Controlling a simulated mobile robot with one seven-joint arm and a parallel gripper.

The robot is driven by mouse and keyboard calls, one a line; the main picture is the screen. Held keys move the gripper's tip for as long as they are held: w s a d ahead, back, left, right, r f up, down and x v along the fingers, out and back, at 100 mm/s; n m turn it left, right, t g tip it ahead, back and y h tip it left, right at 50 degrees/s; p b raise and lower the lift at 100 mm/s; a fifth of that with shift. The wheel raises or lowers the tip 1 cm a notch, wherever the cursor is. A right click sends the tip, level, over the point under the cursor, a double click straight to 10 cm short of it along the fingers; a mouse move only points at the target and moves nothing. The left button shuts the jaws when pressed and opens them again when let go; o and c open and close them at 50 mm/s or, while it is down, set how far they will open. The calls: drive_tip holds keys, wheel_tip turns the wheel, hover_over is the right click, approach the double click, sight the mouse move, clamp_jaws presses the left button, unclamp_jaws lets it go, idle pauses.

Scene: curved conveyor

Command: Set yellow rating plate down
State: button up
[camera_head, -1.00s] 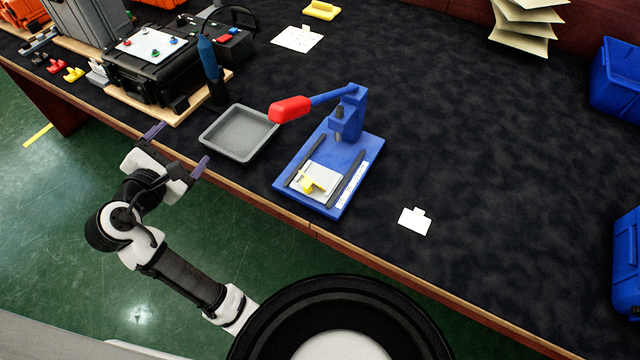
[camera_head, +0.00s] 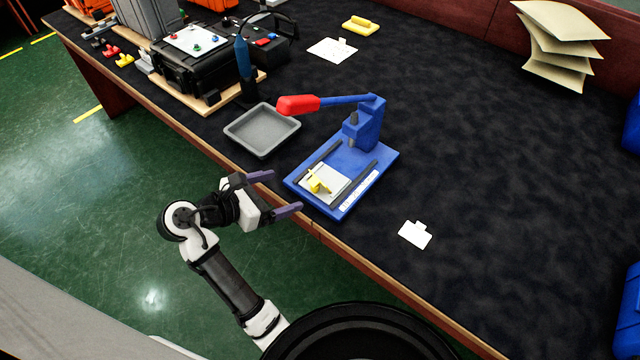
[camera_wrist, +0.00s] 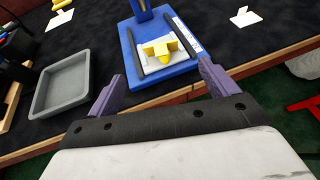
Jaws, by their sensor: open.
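A yellow piece (camera_head: 318,184) with a raised part lies on a white plate (camera_head: 338,176) on the base of the blue press (camera_head: 368,160). It also shows in the wrist view (camera_wrist: 160,50), on the white plate between two dark rails. A second yellow piece (camera_head: 360,25) lies at the back of the table. I cannot tell which one is the rating plate. My gripper (camera_head: 286,191) is open and empty at the table's front edge, just short of the press. In the wrist view its purple fingers (camera_wrist: 159,72) stand apart on either side of the yellow piece, short of it.
A grey tray (camera_head: 261,131) lies left of the press. The press's red-handled lever (camera_head: 298,104) reaches out over the tray side. A white card (camera_head: 415,235) lies right of the press, another (camera_head: 332,49) behind. The dark tabletop on the right is mostly clear.

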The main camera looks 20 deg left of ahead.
sight(313, 182)
drive_tip(key=shift+p+x, duration=0.5)
drive_tip(key=shift+x, duration=3.95)
drive_tip(key=shift+s+f, duration=0.1)
drive_tip(key=shift+c, duration=0.3)
drive_tip(key=c, duration=1.1)
